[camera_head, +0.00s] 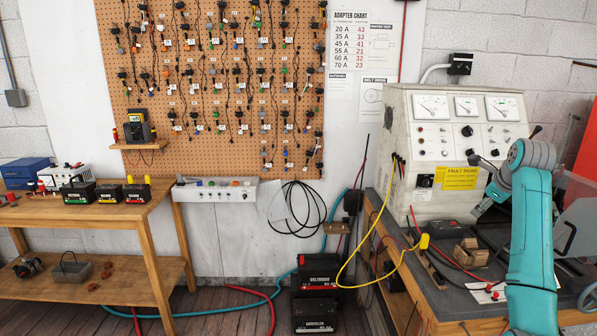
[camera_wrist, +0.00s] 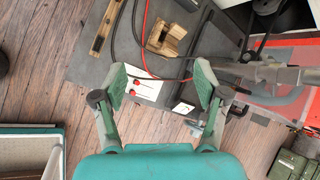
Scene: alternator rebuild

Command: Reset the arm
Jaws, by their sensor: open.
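My teal arm (camera_head: 532,235) rises at the right in the head view, in front of the test bench. In the wrist view my gripper (camera_wrist: 160,83) is open, with its two fingers spread wide and nothing between them. It points down over the edge of the dark bench top (camera_wrist: 95,62). A white card with red marks (camera_wrist: 146,88) lies on the bench, seen between the fingers. A wooden block (camera_wrist: 166,40) lies beyond the fingers, apart from them. The gripper's fingertips cannot be made out in the head view.
The grey test machine (camera_head: 440,128) with gauges stands at the back of the bench. Red and black cables (camera_wrist: 137,35) cross the bench top. A wooden table (camera_head: 105,212) with batteries stands at the left. Stacked batteries (camera_head: 314,312) stand on the floor. Open wooden floor (camera_head: 240,318) lies between.

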